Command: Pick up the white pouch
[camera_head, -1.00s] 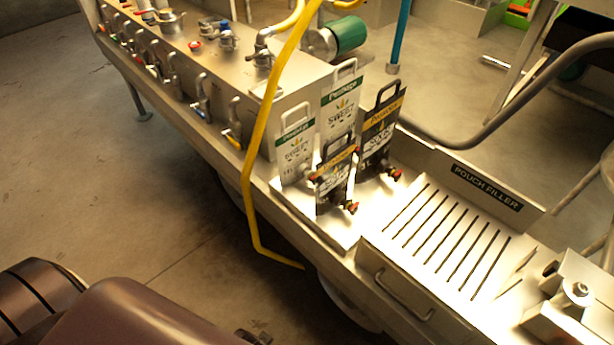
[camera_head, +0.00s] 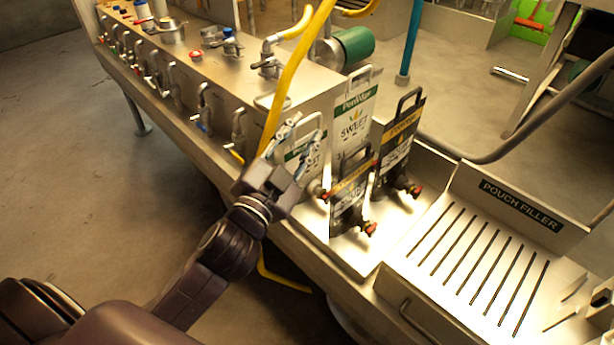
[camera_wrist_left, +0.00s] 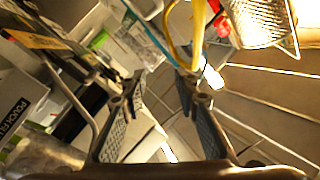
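Two white pouches with green bands stand on the metal trailer. The front white pouch (camera_head: 313,168) is partly hidden behind my left gripper; the rear white pouch (camera_head: 354,122) stands behind and to its right. My left gripper (camera_head: 306,131) is open, its fingers pointing up in front of the front white pouch's upper part in the head view. I cannot tell whether they touch it. In the left wrist view the gripper (camera_wrist_left: 161,80) has its fingers spread; what lies between them is unclear. My right gripper is not in view.
Two black pouches with yellow bands, a front one (camera_head: 350,200) and a rear one (camera_head: 398,150), stand beside the white ones. The slotted pouch filler tray (camera_head: 440,285) is to the right. A yellow pipe (camera_head: 287,85) rises close to the left gripper. Valves line the trailer's left part.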

